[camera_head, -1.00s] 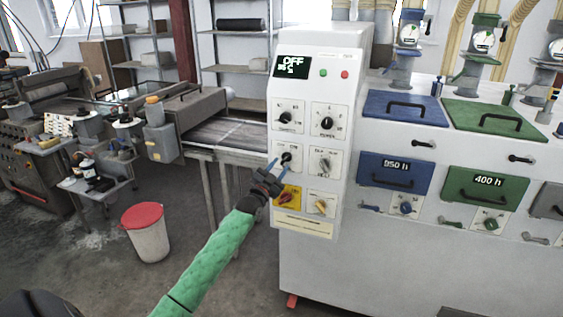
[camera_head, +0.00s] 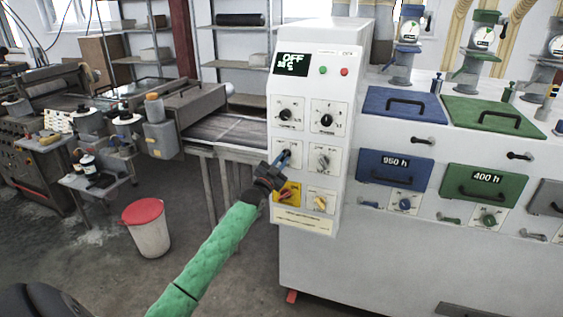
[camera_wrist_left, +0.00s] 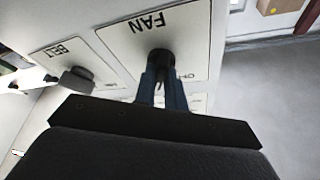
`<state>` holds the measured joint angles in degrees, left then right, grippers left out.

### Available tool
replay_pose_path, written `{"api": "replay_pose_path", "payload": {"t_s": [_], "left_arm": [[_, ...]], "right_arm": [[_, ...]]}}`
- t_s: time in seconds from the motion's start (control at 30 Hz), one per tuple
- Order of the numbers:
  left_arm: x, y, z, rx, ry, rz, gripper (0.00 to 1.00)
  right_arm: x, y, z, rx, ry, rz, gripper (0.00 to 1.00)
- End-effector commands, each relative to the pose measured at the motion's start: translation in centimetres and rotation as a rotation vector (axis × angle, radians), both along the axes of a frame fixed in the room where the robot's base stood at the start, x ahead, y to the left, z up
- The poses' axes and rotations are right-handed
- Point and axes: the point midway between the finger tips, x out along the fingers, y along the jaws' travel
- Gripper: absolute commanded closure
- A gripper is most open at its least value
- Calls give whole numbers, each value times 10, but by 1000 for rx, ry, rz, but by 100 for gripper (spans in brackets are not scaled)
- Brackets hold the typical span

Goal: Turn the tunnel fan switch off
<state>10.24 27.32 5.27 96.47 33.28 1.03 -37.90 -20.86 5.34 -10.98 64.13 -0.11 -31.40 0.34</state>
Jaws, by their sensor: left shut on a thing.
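The tunnel fan switch is a black knob on a white plate (camera_head: 296,148) at the middle left of the white control panel (camera_head: 317,88). In the left wrist view the knob (camera_wrist_left: 160,57) sits on a plate marked FAN (camera_wrist_left: 185,38), upside down, with OFF lettering partly hidden at its side. My left gripper (camera_head: 282,159) reaches up to this switch from below. In the left wrist view its two blue fingers (camera_wrist_left: 162,90) are shut on the knob, covering most of it. My right gripper is not in view.
A BELT knob (camera_wrist_left: 75,80) is beside the fan plate. A yellow plate with a red switch (camera_head: 287,195) lies just below my gripper. A red-lidded bin (camera_head: 146,225) stands left on open floor.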

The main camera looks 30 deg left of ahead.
Motion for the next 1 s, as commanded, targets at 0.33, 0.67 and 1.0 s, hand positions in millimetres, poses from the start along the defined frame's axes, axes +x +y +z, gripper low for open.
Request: {"api": "replay_pose_path", "payload": {"t_s": [0.33, 0.67, 1.0], "left_arm": [[1, -2, -2, -130, -30, 0, 100], [1, -5, -2, -413, -98, 1, 100], [2, -9, 0, -728, -174, 1, 100]], "right_arm": [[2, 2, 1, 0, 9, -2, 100], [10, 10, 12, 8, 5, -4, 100], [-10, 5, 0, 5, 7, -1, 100]]}}
